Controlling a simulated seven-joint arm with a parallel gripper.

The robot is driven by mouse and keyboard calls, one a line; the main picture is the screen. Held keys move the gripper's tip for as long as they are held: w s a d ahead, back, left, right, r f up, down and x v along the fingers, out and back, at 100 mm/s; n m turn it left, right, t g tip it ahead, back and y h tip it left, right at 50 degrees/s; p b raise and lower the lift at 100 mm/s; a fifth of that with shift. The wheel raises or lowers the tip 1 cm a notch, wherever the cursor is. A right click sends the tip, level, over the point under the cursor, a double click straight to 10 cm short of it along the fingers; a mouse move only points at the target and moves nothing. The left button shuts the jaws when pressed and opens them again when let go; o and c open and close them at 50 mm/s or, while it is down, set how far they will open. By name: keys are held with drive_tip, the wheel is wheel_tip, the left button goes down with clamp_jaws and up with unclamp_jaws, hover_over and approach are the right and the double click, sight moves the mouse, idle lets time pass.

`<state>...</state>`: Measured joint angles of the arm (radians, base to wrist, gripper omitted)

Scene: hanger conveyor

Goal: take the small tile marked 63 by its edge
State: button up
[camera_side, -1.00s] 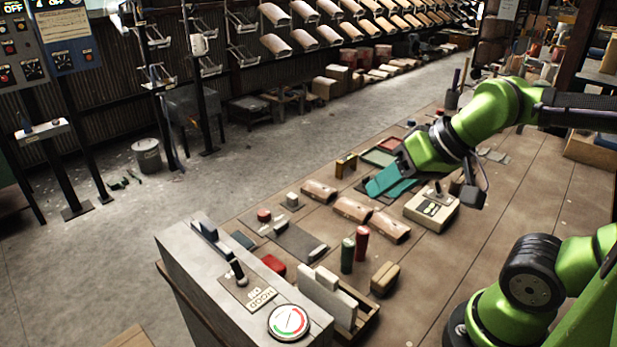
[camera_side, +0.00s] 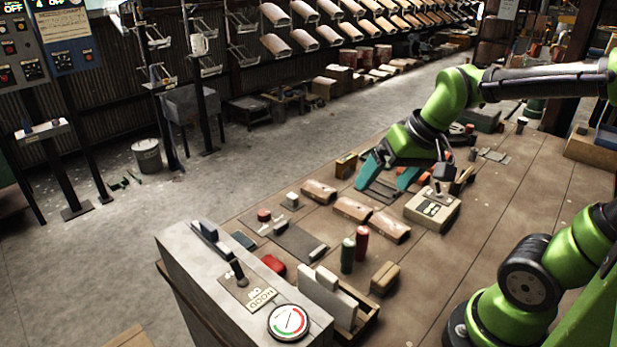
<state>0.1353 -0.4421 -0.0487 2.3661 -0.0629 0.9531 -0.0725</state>
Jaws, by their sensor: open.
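My gripper (camera_side: 382,184) has two teal fingers spread apart, with nothing seen between them. I cannot make out a tile marked 63 in this view; markings there are too small to read, and the fingers and arm cover part of that area. Whether the fingertips touch the mat cannot be told.
A beige control box (camera_side: 432,209) with a small lever stands close to the right of the fingers. Brown rolled pieces (camera_side: 352,208) lie in front. Red (camera_side: 361,243) and green (camera_side: 347,256) cylinders stand nearer. The bench's right side (camera_side: 510,200) is mostly clear.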

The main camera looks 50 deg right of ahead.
drive_tip(key=w+d+f+n+g+h, duration=0.1)
drive_tip(key=w+d+f+n+g, duration=0.15)
drive_tip(key=d, duration=0.45)
drive_tip(key=w+d+f+n+g, duration=0.1)
drive_tip(key=d+f+g, duration=0.15)
drive_tip(key=d, duration=0.45)
hover_over(390, 222)
drive_tip(key=shift+n, duration=0.35)
drive_tip(key=f, duration=1)
drive_tip(key=shift+s+d+f, duration=0.15)
drive_tip(key=shift+s+f, duration=0.05)
drive_tip(key=shift+s, duration=0.15)
drive_tip(key=shift+w+f, duration=0.2)
drive_tip(key=shift+f, duration=1.3)
drive_tip(key=shift+w+f, duration=0.15)
drive_tip(key=shift+f, duration=1.35)
drive_tip(key=shift+c, duration=0.4)
